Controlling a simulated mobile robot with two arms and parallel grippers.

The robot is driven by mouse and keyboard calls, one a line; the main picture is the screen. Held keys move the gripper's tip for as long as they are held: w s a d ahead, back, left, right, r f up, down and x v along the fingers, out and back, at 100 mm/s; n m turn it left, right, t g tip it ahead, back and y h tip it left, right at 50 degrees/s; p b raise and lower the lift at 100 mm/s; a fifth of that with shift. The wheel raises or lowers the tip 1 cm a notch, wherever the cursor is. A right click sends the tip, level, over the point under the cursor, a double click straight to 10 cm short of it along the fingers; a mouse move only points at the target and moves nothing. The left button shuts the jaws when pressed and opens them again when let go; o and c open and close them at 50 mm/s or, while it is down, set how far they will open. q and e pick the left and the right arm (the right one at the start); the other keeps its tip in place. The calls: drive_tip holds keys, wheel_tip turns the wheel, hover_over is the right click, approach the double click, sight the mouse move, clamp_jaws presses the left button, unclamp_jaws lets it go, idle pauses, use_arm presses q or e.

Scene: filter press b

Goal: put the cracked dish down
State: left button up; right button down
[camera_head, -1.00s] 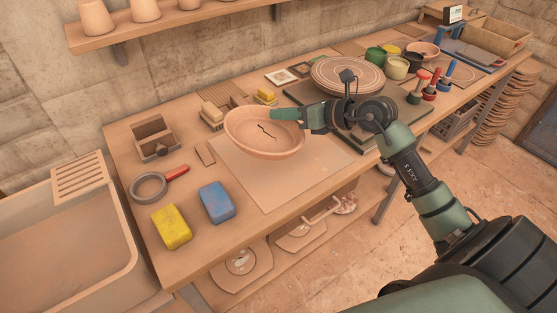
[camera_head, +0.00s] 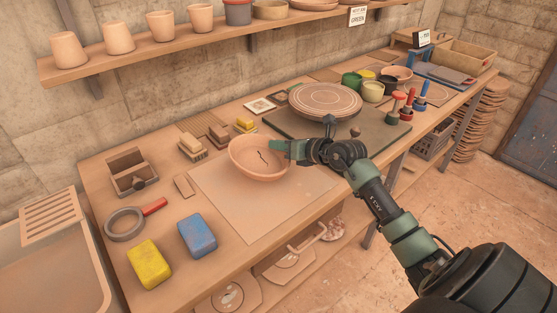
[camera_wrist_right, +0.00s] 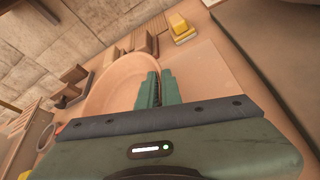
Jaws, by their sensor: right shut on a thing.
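The cracked dish (camera_head: 258,166) is a round terracotta bowl with a dark jagged crack inside. It sits at or just above the back left part of a pale mat (camera_head: 230,208) on the workbench; I cannot tell if it touches. My right gripper (camera_head: 283,150) is shut on its right rim. In the right wrist view the dish (camera_wrist_right: 115,85) shows beyond the green fingers (camera_wrist_right: 158,88), its near part hidden by the gripper. My left gripper is not in view.
A blue sponge (camera_head: 198,236), a yellow sponge (camera_head: 149,264) and a red-handled ring tool (camera_head: 125,224) lie left of the mat. Small blocks stand behind the dish. A banding wheel (camera_head: 325,101) stands to the right. The mat's front is clear.

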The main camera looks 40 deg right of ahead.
sight(279, 160)
drive_tip(key=shift+f, duration=2.8)
drive_tip(key=shift+f+b, duration=0.1)
drive_tip(key=shift+b, duration=0.2)
drive_tip(key=c, duration=1.6)
unclamp_jaws()
drive_tip(key=v, duration=1.2)
drive_tip(key=shift+s, duration=0.1)
